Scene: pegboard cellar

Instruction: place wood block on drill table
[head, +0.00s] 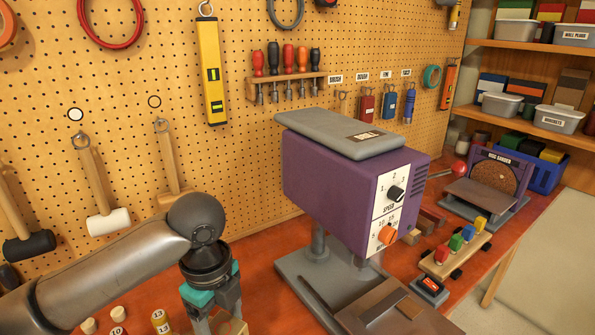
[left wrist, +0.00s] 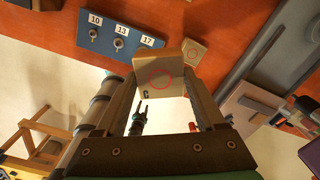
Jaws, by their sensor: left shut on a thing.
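The wood block (left wrist: 165,82) is pale with a red circle on its face. It sits between the fingertips of my left gripper (left wrist: 162,72), which is shut on it. In the head view my left gripper (head: 213,318) points down at the bottom edge, left of the drill press. Only the block's top edge shows there (head: 236,328). The drill table (head: 372,310) is a flat brown-grey plate below the purple drill head (head: 345,185), at the bottom right of my gripper. My right gripper is not in view.
The drill press's grey base (head: 300,275) and overhanging head are close to my gripper's right. A disc sander (head: 490,190) stands farther right.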

